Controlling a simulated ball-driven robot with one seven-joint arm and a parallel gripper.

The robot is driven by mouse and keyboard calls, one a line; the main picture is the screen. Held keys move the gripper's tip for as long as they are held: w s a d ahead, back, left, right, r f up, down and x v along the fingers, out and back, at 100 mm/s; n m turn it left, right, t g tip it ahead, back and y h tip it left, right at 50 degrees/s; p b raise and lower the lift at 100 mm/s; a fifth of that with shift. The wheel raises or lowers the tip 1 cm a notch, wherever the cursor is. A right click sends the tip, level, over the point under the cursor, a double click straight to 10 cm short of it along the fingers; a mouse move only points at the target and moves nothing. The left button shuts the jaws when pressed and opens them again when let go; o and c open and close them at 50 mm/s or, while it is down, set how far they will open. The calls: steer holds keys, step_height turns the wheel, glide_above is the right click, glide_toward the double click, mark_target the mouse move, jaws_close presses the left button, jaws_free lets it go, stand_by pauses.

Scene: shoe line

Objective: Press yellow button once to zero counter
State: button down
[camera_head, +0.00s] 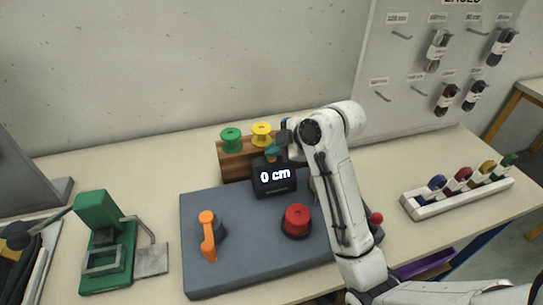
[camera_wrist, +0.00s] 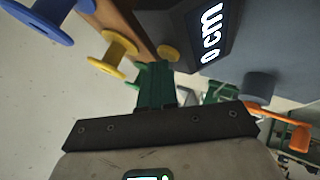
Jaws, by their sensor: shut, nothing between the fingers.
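A small round yellow button (camera_wrist: 168,53) shows beside the counter in the wrist view. In the head view I cannot make it out clearly behind my gripper. My gripper (camera_head: 271,153) is shut and empty, just above the top of the counter. In the wrist view its green fingers (camera_wrist: 154,68) end close to the button, and I cannot tell whether they touch it.
Green (camera_head: 231,138) and yellow (camera_head: 262,133) spools stand on a wooden rack behind the counter. The grey base (camera_head: 240,272) carries an orange lever (camera_head: 208,236) and a red knob (camera_head: 297,219). A green press (camera_head: 105,245) stands left; a white rack (camera_head: 460,199) is right.

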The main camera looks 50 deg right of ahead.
mark_target(275, 159)
stand_by(0.4)
steer(key=shift+r+p, duration=0.8)
steer(key=shift+p, duration=0.1)
step_height(275, 159, up, 5)
steer(key=p, duration=0.4)
steer(key=shift+p, duration=0.3)
stand_by(0.5)
